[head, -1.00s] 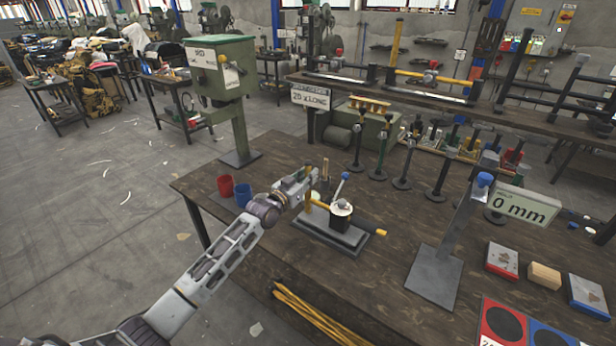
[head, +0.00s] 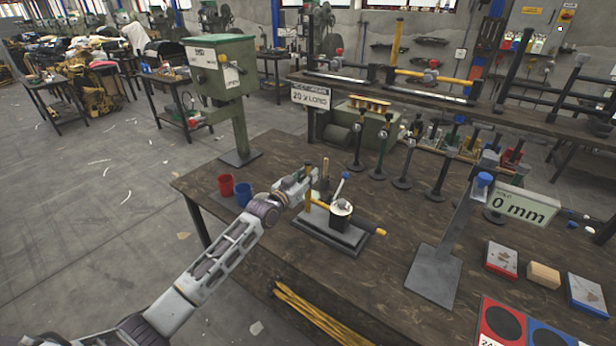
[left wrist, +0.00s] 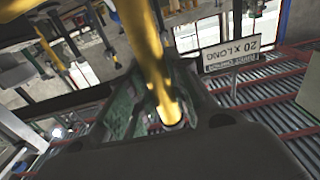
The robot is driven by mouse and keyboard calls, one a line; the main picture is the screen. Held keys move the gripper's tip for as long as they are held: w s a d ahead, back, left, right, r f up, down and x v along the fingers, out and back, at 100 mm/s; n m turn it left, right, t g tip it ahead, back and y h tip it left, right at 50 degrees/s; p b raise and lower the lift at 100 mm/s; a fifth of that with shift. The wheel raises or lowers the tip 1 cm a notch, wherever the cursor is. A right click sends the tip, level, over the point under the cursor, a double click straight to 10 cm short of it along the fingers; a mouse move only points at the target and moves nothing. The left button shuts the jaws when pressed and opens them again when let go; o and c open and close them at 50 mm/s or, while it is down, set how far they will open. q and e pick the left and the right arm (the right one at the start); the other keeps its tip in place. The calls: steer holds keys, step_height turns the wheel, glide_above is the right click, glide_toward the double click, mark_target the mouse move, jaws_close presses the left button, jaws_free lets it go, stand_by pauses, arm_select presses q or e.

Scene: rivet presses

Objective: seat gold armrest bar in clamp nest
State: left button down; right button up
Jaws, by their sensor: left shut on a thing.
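My left gripper (head: 307,182) reaches in from the left and is shut on a gold bar, at the left end of the clamp fixture. In the left wrist view the gold bar (left wrist: 150,60) runs from the top edge down between my fingers (left wrist: 165,112). The clamp nest (head: 341,212) stands on a grey base plate (head: 325,237) and has a blue-tipped lever. A gold-and-black bar with a gold tip (head: 381,232) lies across it. I cannot tell whether it is fully seated. My right gripper is not in view.
Red (head: 226,185) and blue (head: 249,194) cups stand left of the clamp. A green box on a post (head: 222,68) stands behind them. A grey stand with a 0 mm sign (head: 520,206) is at the right.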

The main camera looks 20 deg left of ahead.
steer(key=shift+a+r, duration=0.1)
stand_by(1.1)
